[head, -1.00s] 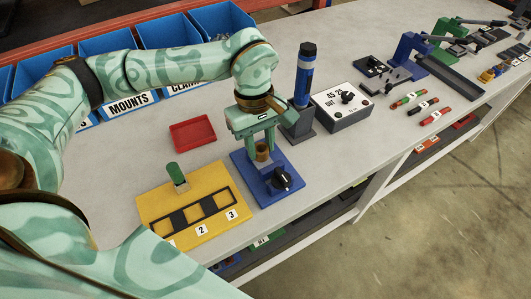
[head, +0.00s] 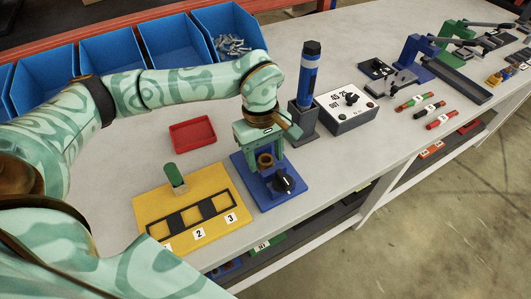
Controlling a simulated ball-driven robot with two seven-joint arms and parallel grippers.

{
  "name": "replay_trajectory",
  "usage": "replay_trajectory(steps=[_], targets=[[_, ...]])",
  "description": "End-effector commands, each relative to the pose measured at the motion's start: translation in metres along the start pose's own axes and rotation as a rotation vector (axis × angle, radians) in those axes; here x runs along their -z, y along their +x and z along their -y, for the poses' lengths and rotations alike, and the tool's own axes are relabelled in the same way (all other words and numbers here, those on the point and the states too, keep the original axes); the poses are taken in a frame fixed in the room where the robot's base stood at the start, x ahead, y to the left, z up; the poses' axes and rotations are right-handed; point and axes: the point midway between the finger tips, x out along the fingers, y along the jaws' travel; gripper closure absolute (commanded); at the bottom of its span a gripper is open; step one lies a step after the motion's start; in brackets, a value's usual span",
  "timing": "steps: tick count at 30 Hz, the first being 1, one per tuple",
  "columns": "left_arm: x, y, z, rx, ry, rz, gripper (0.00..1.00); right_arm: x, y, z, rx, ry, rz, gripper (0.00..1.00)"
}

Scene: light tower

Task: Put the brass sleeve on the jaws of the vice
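The vice has a blue base plate (head: 244,171) and a black knob (head: 283,181). The small brass sleeve (head: 265,161) is at the vice, behind the knob, with its round opening facing up. How it sits on the jaws is too small to tell. My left gripper (head: 266,152) points down right over the vice. Its fingers stand to either side of the sleeve and look apart from it, so it appears open. The gripper body hides part of the vice's back. My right gripper is not in view.
A yellow plate (head: 150,213) with numbered frames and a green-topped block (head: 175,175) lies left of the vice. A red tray (head: 193,134) is behind. A dark post with a blue tube (head: 308,75) and a control box (head: 346,109) stand close on the right.

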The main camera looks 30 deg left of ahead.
Motion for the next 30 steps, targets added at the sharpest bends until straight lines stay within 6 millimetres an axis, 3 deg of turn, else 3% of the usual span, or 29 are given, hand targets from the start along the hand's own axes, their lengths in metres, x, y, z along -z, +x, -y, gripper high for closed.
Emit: replay_trajectory(steps=[7,21,30], targets=[[-0.001,-0.006,0.000,-0.002,0.000,-0.001,0.49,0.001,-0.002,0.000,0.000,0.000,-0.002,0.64],[-0.001,-0.106,0.000,-0.004,-0.001,-0.002,0.49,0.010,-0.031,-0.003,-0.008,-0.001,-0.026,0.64],[-0.001,-0.124,0.000,0.000,0.000,0.001,0.49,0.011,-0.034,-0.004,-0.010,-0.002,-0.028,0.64]])
